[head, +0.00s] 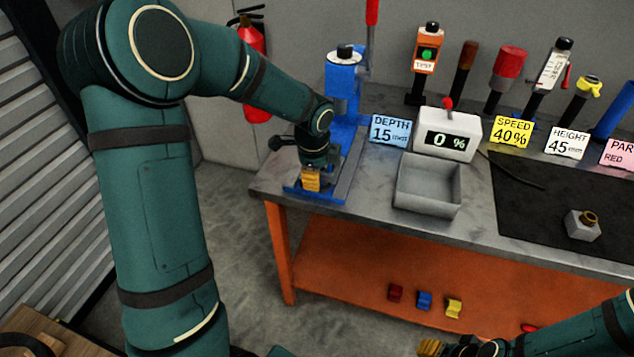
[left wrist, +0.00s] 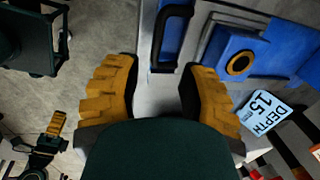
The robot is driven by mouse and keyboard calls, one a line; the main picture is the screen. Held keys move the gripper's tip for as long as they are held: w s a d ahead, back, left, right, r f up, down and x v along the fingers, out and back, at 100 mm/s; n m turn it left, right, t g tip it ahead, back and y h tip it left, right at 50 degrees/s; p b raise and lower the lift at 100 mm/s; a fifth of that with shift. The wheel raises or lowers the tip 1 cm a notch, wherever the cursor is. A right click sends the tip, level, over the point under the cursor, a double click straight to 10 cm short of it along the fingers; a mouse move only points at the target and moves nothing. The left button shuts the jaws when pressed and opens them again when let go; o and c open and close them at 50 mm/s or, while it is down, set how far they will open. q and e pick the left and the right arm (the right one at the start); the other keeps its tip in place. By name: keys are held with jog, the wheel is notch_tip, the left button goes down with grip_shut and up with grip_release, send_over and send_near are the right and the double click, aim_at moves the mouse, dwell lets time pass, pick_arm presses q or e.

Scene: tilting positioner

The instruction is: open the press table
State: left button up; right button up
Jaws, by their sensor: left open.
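The blue press (head: 342,80) stands at the left end of the workbench, its blue base (head: 345,185) at the bench's front corner. My left gripper (head: 311,180) is over the front of this base and hides part of it. In the left wrist view my left gripper (left wrist: 158,92) is open and empty. A black bar handle (left wrist: 172,38) on a blue part lies just beyond the fingertips, in line with the gap between them. I cannot tell whether they touch it. My right gripper (head: 430,347) shows only in part at the bottom edge; its opening is unclear.
A grey tray (head: 428,185) and a white display reading 0 % (head: 447,135) stand right of the press. Several levers and sign cards line the bench's back. A dark mat (head: 530,210) carries a small metal block (head: 582,226). Small coloured pieces lie on the orange lower shelf (head: 350,265).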

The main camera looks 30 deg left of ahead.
pick_arm(q)
notch_tip(320, 180, up, 7)
jog(key=s, duration=0.1)
jog(key=shift+s+d, duration=0.15)
jog(key=shift+d, duration=0.05)
dwell(0.5)
